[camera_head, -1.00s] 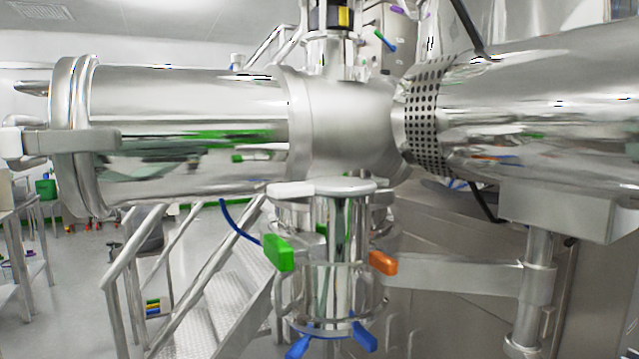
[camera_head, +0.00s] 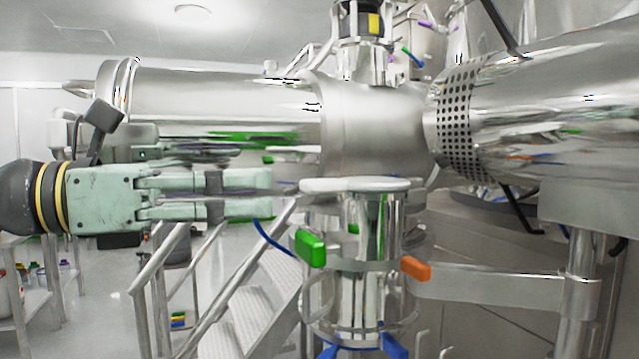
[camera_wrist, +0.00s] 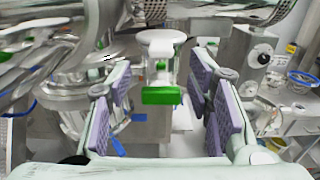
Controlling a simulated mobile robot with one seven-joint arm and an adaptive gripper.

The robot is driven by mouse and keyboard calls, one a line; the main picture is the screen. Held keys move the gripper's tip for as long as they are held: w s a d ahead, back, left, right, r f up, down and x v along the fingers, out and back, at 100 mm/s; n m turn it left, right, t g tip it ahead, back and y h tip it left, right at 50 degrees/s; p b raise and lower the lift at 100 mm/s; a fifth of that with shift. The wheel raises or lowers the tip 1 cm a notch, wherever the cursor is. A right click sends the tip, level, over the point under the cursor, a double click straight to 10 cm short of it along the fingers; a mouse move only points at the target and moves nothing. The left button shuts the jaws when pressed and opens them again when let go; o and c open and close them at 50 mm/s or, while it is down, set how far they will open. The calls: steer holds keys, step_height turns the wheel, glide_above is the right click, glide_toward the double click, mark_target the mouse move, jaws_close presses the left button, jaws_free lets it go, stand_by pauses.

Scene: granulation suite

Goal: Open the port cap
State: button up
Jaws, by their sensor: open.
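The port has a pale flat cap (camera_head: 355,185) on top of an upright shiny cylinder (camera_head: 370,245). A green handle (camera_head: 310,248) sticks out at its left side and an orange handle (camera_head: 415,268) at its right. My gripper (camera_head: 270,194) is to the left of the cap and apart from it, pointing toward it. In the wrist view my gripper (camera_wrist: 160,78) is open, with purple pads on both sides and nothing between them. The pale cap (camera_wrist: 160,38) and the green handle (camera_wrist: 161,95) show ahead, in the gap between the fingers. The cap seems shut.
A large horizontal steel pipe (camera_head: 220,100) runs close above my gripper. A perforated band (camera_head: 456,115) and a wide steel vessel (camera_head: 560,110) are at right. Metal stairs (camera_head: 255,310) with railings stand below. Blue handles (camera_head: 393,346) are at the port's bottom.

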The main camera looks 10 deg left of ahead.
mark_target(303, 185)
steer(key=p+x, duration=0.2)
steer(key=x, duration=0.7)
steer(key=shift+d, duration=0.1)
steer(key=shift+c, duration=0.2)
jaws_close()
stand_by(0.4)
